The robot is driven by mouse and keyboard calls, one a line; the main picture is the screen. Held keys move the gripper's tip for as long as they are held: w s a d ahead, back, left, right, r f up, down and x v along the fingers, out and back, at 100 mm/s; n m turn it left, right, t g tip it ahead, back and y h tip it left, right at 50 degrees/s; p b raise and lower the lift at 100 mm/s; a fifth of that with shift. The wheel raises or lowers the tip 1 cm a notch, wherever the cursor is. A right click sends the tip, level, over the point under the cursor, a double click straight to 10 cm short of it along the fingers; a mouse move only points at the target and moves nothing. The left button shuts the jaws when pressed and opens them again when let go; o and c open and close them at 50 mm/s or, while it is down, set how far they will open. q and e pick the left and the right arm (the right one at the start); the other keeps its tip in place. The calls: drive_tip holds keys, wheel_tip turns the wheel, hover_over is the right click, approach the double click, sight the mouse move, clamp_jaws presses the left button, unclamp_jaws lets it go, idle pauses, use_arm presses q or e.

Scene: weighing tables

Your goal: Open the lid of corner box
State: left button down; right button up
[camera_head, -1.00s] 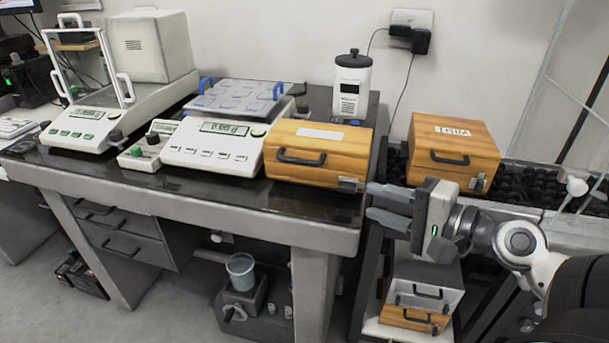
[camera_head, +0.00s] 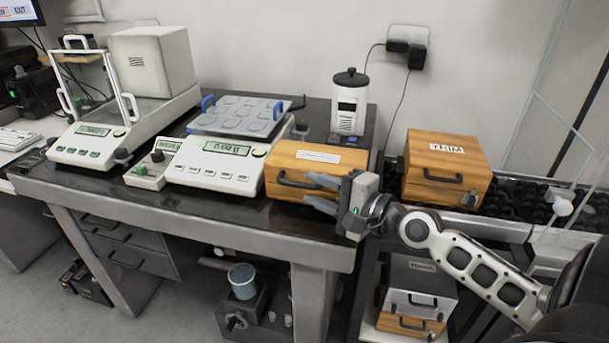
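A wooden box (camera_head: 291,162) with a dark front handle and a white label on its lid sits at the right front corner of the dark table. Its lid is shut. My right gripper (camera_head: 315,190) is in front of the right part of this box, its two grey fingers apart and pointing left towards the handle. I cannot tell whether the fingers touch the box. The box's right front corner is hidden behind the gripper. My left gripper is not in view.
Another wooden box (camera_head: 446,165) stands on the right, beside the table. A white canister (camera_head: 349,105) stands behind the corner box. Two scales (camera_head: 212,165) (camera_head: 90,142) stand to the left. A grey case (camera_head: 418,287) rests on a lower shelf.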

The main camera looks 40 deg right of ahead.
sight(310, 187)
drive_tip(key=shift+x, duration=1.1)
drive_tip(key=shift+w+a, duration=0.2)
drive_tip(key=shift+w, duration=0.3)
clamp_jaws()
drive_tip(key=shift+p, duration=0.3)
